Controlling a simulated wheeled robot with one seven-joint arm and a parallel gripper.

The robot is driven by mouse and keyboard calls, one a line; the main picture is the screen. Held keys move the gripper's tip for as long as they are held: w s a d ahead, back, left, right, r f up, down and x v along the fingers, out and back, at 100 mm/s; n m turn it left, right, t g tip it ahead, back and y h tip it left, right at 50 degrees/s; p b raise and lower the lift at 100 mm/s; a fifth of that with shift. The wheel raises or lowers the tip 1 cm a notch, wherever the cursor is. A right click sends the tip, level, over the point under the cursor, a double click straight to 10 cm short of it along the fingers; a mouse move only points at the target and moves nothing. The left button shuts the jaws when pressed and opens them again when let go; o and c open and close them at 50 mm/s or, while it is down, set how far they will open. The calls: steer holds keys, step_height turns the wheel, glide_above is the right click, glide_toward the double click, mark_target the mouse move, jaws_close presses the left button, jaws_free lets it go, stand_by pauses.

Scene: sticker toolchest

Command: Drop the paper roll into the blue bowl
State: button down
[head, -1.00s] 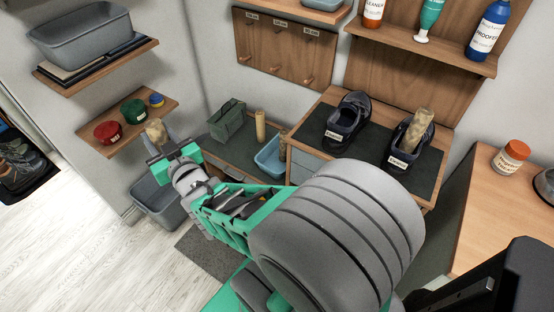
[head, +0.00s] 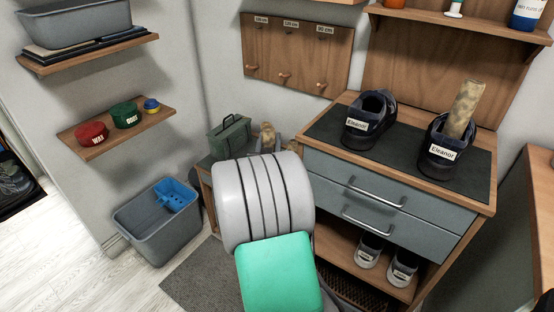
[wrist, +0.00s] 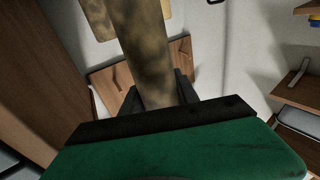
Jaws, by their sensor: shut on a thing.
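My gripper (head: 264,148) is shut on a mottled tan paper roll (head: 267,131), over the low bench beside the green box. In the wrist view the roll (wrist: 145,60) stands up from between the dark fingers (wrist: 160,98). The blue bowl on the low bench is not visible now; my arm covers that part of the head view. A second mottled paper roll (head: 464,108) stands in the right dark shoe (head: 440,150), labelled Eleanor.
The green box (head: 230,136) stands just left of my gripper. A drawer chest (head: 385,195) with dark shoes on top is to the right. A grey bucket (head: 155,232) with a blue insert (head: 180,194) stands on the floor at left. A peg board (head: 295,55) hangs behind.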

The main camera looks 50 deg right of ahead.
steer(key=w+d+f+b, duration=0.3)
steer(key=d+f, duration=0.3)
steer(key=f, duration=0.4)
steer(key=shift+w+b, duration=0.25)
steer(key=shift+b, duration=0.2)
steer(key=shift+f+b, duration=0.35)
steer(key=shift+b, duration=0.15)
steer(key=shift+f+b, duration=0.25)
steer(key=shift+b, duration=0.05)
steer(key=c, duration=0.9)
jaws_free()
steer(key=shift+r, duration=0.15)
